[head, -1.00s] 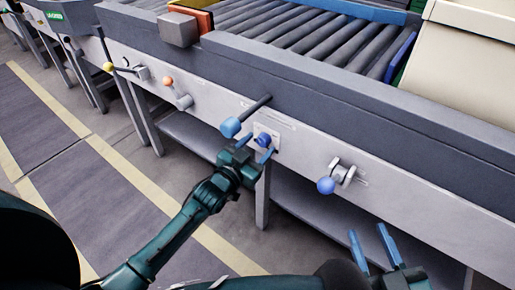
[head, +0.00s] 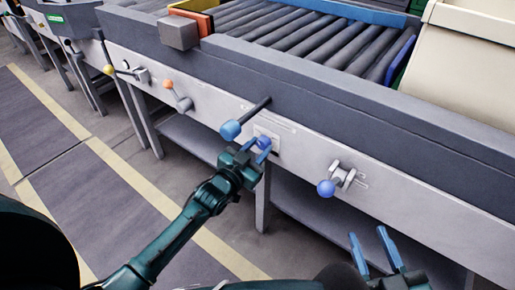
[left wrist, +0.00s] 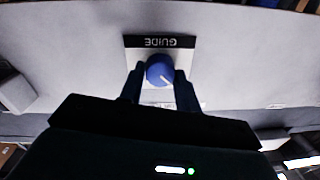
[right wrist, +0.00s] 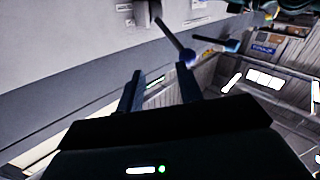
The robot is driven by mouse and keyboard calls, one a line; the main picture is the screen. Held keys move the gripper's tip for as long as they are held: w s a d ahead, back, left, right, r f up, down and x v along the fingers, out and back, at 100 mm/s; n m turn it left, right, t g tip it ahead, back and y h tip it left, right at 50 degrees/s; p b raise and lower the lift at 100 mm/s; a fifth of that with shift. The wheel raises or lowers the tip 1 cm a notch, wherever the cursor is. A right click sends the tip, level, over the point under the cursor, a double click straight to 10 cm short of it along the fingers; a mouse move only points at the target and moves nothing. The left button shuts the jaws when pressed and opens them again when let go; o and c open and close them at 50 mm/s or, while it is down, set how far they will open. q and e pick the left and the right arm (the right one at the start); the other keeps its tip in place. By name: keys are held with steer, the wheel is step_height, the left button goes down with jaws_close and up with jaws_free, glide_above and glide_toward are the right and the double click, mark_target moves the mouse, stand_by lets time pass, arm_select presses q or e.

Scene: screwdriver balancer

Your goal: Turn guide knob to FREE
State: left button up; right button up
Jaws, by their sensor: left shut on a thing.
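The guide knob (left wrist: 160,70) is round and blue with a white pointer line, on a plate (left wrist: 186,56) labelled GUIDE, which appears upside down in the left wrist view. The line points toward the lower right there; the position marks are too hidden to read. My left gripper (head: 257,146) is shut on the knob, one finger on each side; its fingers also show in the left wrist view (left wrist: 160,84). In the head view the knob is mostly hidden by the fingers. My right gripper (head: 374,250) is open and empty, low in front of the conveyor.
A lever with a blue end (head: 231,130) sticks out just above and left of my left gripper. A blue ball-ended lever (head: 326,188) is to the right on the grey panel. Rollers (head: 300,40) lie behind.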

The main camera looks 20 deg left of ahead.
arm_select(q)
steer(key=m+p, duration=0.1)
steer(key=m, duration=0.2)
steer(key=shift+m, duration=0.4)
steer(key=m+p, duration=0.1)
steer(key=m, duration=0.1)
steer(key=shift+m, duration=0.4)
steer(key=m, duration=0.3)
steer(key=shift+f+m, duration=0.1)
steer(key=shift+m, duration=0.2)
steer(key=m, duration=0.4)
steer(key=shift+h+b, duration=0.4)
steer(key=m+b, duration=0.1)
steer(key=m, duration=0.2)
steer(key=shift+a+m, duration=0.1)
steer(key=shift+m, duration=0.6)
